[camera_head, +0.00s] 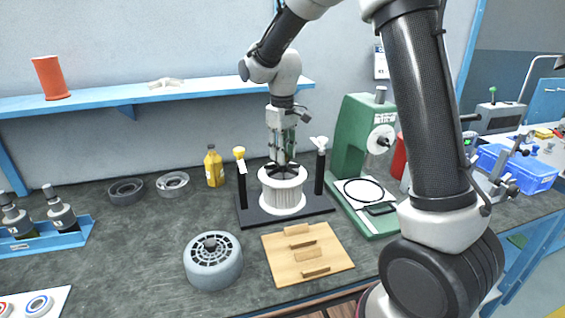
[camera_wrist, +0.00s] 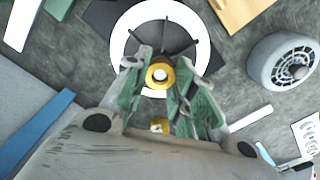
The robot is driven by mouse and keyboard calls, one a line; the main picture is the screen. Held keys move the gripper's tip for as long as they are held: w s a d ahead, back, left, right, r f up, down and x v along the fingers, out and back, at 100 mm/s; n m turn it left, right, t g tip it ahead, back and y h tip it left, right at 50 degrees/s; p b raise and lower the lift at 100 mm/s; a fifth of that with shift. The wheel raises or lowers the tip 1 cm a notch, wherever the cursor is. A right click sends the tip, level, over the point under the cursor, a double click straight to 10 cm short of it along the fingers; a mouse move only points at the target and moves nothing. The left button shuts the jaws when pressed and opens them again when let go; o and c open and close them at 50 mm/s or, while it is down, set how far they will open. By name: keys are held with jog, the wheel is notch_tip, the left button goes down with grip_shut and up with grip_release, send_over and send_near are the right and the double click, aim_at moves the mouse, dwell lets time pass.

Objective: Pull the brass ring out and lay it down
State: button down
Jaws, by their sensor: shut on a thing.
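The white ribbed blower housing (camera_head: 283,192) stands upright on a black base plate (camera_head: 310,207) between two black posts. My gripper (camera_head: 281,163) points down over the middle of its open top. In the wrist view its fingers (camera_wrist: 159,68) are closed on the brass ring (camera_wrist: 158,86), which has a white centre. Behind the ring show the housing's white rim (camera_wrist: 122,30) and dark spokes. I cannot tell whether the ring still sits around something in the hub. In the head view the ring is hidden by the fingers.
A wooden board (camera_head: 290,265) with several bars lies in front, beside a grey round fan part (camera_head: 213,263). A yellow bottle (camera_head: 214,168) and grey rings (camera_head: 173,184) stand left. The green press (camera_head: 357,135) is close on the right.

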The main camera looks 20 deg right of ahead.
jog(key=shift+r, duration=2.2)
